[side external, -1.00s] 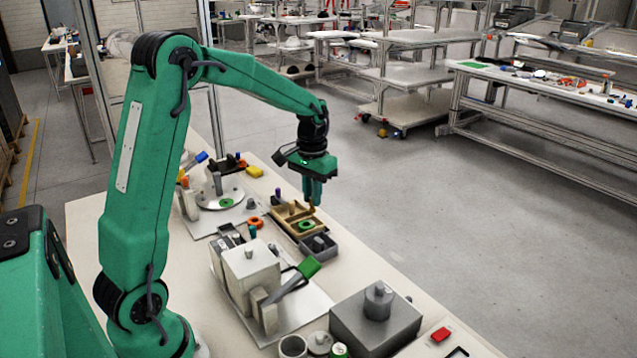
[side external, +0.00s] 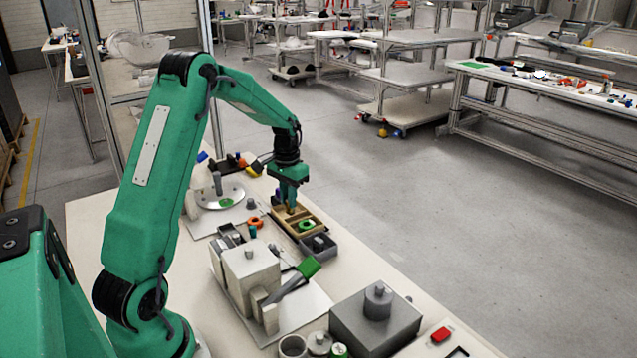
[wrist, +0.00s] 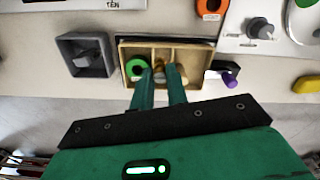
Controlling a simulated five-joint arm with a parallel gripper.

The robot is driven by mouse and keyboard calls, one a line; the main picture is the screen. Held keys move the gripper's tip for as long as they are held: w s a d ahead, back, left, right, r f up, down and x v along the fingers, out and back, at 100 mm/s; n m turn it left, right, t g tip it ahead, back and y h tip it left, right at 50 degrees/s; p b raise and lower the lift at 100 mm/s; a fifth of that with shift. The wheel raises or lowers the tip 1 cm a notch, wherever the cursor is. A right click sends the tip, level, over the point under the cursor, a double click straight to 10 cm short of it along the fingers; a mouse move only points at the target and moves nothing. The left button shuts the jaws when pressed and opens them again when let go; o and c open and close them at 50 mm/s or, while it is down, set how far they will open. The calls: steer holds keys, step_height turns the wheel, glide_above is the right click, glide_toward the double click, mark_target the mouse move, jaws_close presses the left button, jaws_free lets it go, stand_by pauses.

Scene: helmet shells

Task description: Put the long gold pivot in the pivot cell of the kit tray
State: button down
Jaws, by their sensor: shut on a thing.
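The wooden kit tray (side external: 318,221) lies on the bench. In the wrist view its rim (wrist: 165,42) surrounds several cells, with a green ring (wrist: 136,68) in the left one. My gripper (side external: 289,205) points down at the tray, over its far part in the side view. In the wrist view my gripper (wrist: 163,70) is shut on the gold pivot (wrist: 159,74), which shows between the fingers over the middle of the tray. The fingers hide part of the pivot and the cell floor. I cannot tell whether the pivot touches the tray.
A small grey box (wrist: 104,66) with a grey part stands left of the tray. A black part with a purple peg (wrist: 229,82) is on its right. An orange ring (wrist: 210,7) and a plate with a grey knob (wrist: 260,27) lie beyond it.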

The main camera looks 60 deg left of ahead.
mark_target(288, 213)
steer(key=shift+a+f, duration=0.15)
steer(key=shift+a, duration=0.1)
steer(key=shift+f, duration=2)
steer(key=shift+f, duration=0.15)
steer(key=c, duration=1.4)
jaws_free()
step_height(288, 213, up, 12)
steer(key=shift+r, duration=0.2)
steer(key=shift+d, duration=0.1)
